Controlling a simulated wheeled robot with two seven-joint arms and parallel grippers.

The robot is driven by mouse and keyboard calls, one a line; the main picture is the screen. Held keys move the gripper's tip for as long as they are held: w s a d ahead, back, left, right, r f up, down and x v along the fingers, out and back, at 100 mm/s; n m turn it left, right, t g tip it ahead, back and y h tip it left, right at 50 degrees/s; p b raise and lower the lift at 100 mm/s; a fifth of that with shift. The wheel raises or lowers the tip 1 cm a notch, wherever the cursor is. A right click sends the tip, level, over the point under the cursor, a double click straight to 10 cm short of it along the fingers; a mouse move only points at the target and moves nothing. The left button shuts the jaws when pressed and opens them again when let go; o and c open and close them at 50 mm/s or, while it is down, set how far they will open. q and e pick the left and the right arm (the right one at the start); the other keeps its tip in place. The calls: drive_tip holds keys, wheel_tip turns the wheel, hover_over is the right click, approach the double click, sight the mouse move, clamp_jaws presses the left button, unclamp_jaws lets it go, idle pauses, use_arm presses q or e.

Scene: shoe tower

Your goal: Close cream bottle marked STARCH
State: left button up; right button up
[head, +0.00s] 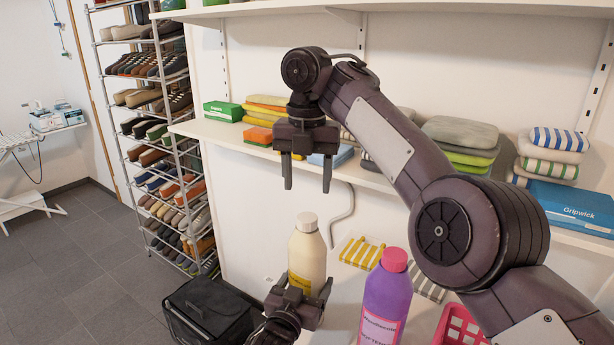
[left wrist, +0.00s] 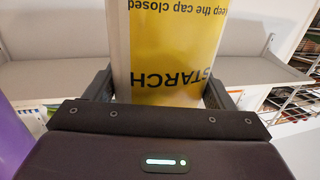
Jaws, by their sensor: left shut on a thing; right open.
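The cream bottle (head: 306,255) stands upright at the lower middle of the head view, with a pale cap (head: 307,222) on its top. I cannot tell whether the cap is fully tightened. My left gripper (head: 303,297) is shut around the bottle's lower body. The left wrist view shows the bottle (left wrist: 165,20) between the fingers, with its yellow label reading STARCH upside down. My right gripper (head: 307,182) is open and empty, pointing down above the bottle, with its fingertips a little higher than the cap and apart from it.
A purple bottle (head: 386,300) with a red cap stands just right of the cream bottle. A pink basket (head: 458,328) is at the lower right. Behind are a striped yellow cloth (head: 361,252) and a wall shelf (head: 225,133) with folded textiles. A black bin (head: 212,308) is left.

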sight(307, 217)
drive_tip(key=shift+f, duration=4)
drive_tip(key=c, duration=1)
drive_tip(key=m, duration=0.4)
drive_tip(key=shift+m, duration=0.3)
drive_tip(key=m, duration=0.5)
drive_tip(key=o, duration=1.1)
drive_tip(key=shift+c, duration=0.2)
